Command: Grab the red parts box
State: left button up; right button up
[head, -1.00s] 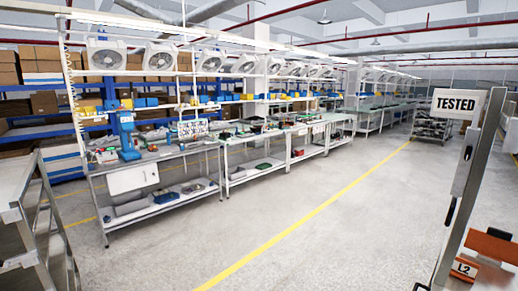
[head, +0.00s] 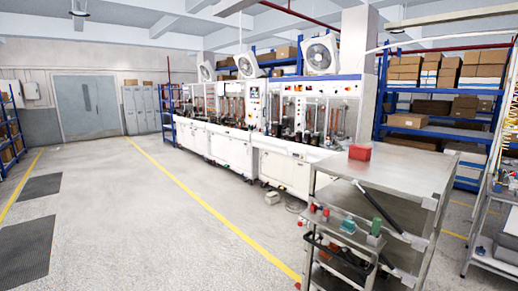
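A small red box (head: 360,152) sits on the far left part of the bare metal top of a cart (head: 395,168) at the right of the head view. The cart's lower shelves hold several small red and green items and a dark tool-like shape. Neither of my grippers shows in the head view.
A long white test line (head: 265,155) stands behind the cart. Blue shelving (head: 440,130) with cardboard boxes is at the right. Open grey floor (head: 150,220) with yellow lines and dark mats (head: 25,245) lies at the left. Grey double doors (head: 88,107) are at the back.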

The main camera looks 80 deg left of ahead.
aim_at(360, 153)
jog(key=u, duration=1.7)
